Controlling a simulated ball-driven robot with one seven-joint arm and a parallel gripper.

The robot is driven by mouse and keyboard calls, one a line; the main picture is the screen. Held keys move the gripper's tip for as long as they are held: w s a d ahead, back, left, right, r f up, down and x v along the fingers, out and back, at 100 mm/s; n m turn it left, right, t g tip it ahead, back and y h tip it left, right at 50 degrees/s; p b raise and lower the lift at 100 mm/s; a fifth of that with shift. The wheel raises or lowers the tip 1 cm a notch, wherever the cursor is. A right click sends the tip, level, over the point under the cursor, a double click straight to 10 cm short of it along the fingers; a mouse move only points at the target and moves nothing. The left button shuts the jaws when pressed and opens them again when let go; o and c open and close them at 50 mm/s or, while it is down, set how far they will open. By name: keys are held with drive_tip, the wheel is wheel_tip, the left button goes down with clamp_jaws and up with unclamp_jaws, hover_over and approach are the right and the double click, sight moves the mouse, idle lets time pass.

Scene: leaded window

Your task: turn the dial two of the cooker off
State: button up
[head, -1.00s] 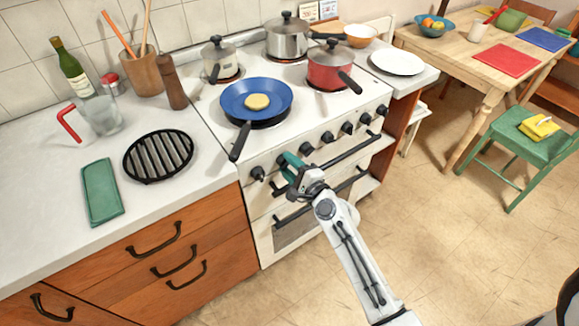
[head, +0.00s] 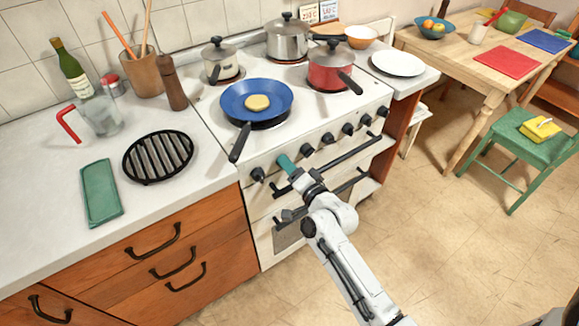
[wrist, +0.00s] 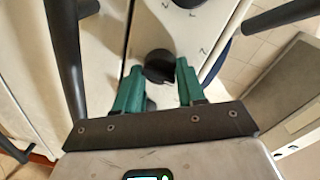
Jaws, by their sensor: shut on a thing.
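The white cooker (head: 262,212) has a row of black dials along its front. The second dial from the left is hidden behind my gripper (head: 285,162) in the head view. In the wrist view a black dial (wrist: 158,66) sits between the tips of my teal fingers, which are shut on it. The first dial (head: 257,173) is free to the left, and the third dial (head: 306,149) is free to the right.
A black oven handle (head: 345,151) runs just below the dials, close to my gripper.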

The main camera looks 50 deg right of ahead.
drive_tip(key=shift+n, duration=0.5)
drive_tip(key=shift+a, duration=0.1)
drive_tip(key=o, duration=1)
drive_tip(key=shift+o, duration=0.2)
drive_tip(key=b+v, duration=0.1)
drive_tip(key=v, duration=0.9)
drive_tip(key=shift+s, duration=0.4)
drive_tip(key=shift+a, duration=0.1)
